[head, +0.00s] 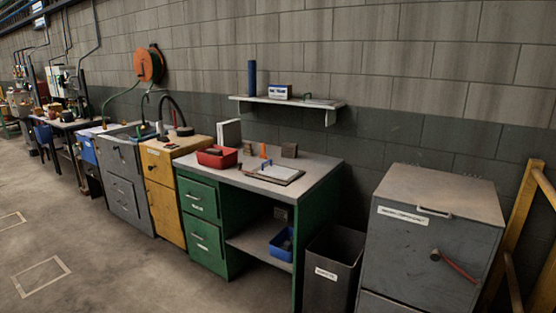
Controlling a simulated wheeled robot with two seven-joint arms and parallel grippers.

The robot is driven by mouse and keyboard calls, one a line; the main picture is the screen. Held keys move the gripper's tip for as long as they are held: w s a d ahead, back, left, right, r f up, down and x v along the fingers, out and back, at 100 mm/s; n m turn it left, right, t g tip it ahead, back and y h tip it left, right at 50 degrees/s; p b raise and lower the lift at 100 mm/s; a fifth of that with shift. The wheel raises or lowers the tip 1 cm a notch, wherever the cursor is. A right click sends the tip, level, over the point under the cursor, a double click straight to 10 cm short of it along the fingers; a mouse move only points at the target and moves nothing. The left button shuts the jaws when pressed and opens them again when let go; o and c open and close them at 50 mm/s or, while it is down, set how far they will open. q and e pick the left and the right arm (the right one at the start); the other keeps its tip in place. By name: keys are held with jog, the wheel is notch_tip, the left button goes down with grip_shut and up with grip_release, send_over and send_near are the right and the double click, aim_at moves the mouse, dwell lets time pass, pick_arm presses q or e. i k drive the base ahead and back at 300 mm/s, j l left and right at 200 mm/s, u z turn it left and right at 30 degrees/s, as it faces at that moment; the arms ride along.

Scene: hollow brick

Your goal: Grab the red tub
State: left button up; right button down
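The red tub (217,157) sits on the grey top of the green workbench (318,171), near the bench's left front edge. It is a low open box, and something dark lies inside it that I cannot make out. Neither of my grippers shows in the head view.
A clipboard (288,178), a small orange cone (263,151) and a brown block (289,150) share the benchtop. A yellow cabinet (163,203) adjoins left; a dark bin (341,249) and grey cabinet (412,245) stand right. Open floor (105,268) lies in front.

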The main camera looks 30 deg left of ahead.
aim_at(231, 155)
jog(key=i+j, duration=0.2)
jog(key=j, duration=0.15)
jog(key=i+j, duration=0.15)
jog(key=j, duration=0.2)
jog(key=i+j, duration=0.2)
jog(key=j, duration=0.15)
jog(key=i+j, duration=0.2)
jog(key=j, duration=0.15)
jog(key=u, duration=0.05)
